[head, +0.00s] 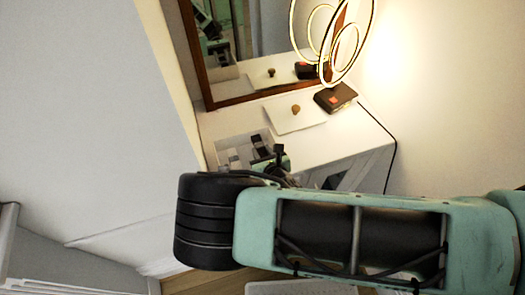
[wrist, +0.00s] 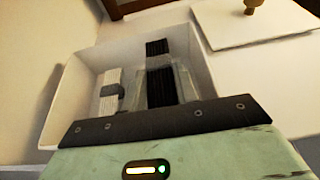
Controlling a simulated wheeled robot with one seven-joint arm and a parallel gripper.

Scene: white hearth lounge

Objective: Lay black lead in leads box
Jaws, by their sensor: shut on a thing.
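The leads box (head: 222,143) is a white open-topped box on the white table, and its wall also shows in the wrist view (wrist: 75,100). My gripper (wrist: 165,78) is over the box opening, shut on the black lead (wrist: 159,92), a dark ribbed bundle. A white bundle with a dark band (wrist: 110,92) lies inside the box, left of the black lead. In the head view my gripper (head: 264,166) is at the box, partly hidden by my arm. I cannot tell whether the black lead touches the box floor.
A white lid with a wooden knob (head: 296,116) lies right of the box. Behind it stand a dark box with a red label (head: 335,97) and a lit ring lamp (head: 340,70). A wood-framed mirror (head: 206,85) rises behind the table. A cable (head: 392,155) hangs at the right edge.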

